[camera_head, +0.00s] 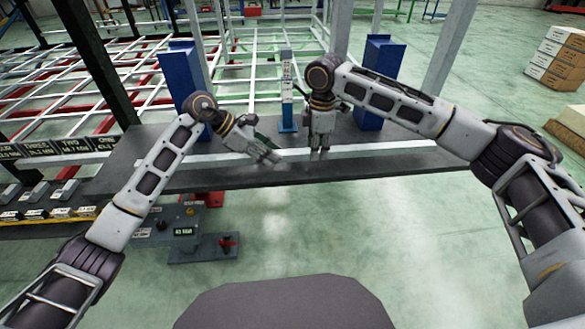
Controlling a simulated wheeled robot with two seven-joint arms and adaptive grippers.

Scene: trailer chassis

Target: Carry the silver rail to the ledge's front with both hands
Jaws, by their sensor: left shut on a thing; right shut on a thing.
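The silver rail (378,149) lies lengthwise along the dark ledge (400,163), a long pale strip running left to right. My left gripper (277,160) is shut on the rail near its middle, reaching in at a slant from the left. My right gripper (319,152) is shut on the rail a little further right, pointing down. The fingers hide the parts of the rail that they grip. I cannot tell whether the rail touches the ledge or is slightly above it.
Labelled bins (40,200) are at left. A dark device (204,248) sits below the ledge. Stacked boxes (558,58) stand far right.

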